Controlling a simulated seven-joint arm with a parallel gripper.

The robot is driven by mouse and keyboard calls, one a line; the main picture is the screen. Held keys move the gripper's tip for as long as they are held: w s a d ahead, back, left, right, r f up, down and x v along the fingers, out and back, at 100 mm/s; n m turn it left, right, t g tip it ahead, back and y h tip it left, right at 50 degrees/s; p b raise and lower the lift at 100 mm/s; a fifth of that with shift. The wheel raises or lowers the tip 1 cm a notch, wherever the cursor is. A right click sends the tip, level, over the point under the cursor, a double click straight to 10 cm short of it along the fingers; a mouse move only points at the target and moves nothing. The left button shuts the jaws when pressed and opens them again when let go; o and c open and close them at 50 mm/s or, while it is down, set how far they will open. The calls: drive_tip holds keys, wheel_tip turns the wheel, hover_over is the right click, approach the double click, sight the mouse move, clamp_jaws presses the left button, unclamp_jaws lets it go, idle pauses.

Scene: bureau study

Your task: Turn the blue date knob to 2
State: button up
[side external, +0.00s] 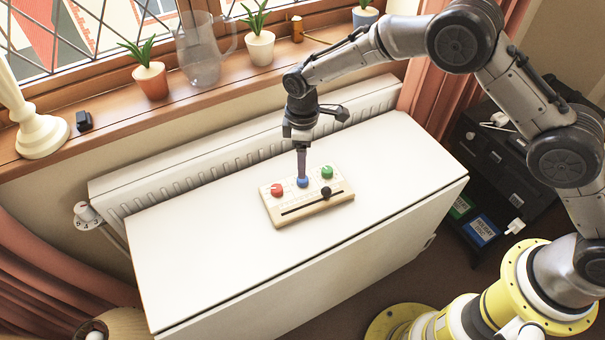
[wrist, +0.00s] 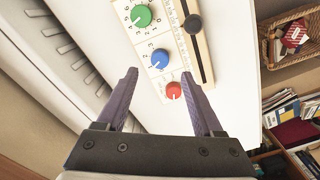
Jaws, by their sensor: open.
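The blue knob (side external: 302,182) is the middle one on a pale wooden board (side external: 318,208) lying on the white table. In the wrist view the blue knob (wrist: 159,58) has a white pointer line and printed marks around it, too small to read surely. My gripper (side external: 302,178) points down right by the blue knob in the side view; I cannot tell there whether it touches. In the wrist view my gripper (wrist: 160,78) is open, its two fingers well apart, with the blue knob beyond the tips and between their lines.
A red knob (side external: 277,190) and a green knob (side external: 327,172) flank the blue one. A black slider knob (side external: 326,190) sits on a slot along the board's front. A radiator (side external: 150,185) runs behind the table. The white tabletop (side external: 210,250) is otherwise clear.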

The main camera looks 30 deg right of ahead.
sight(303, 181)
drive_tip(key=shift+f, duration=3.2)
clamp_jaws()
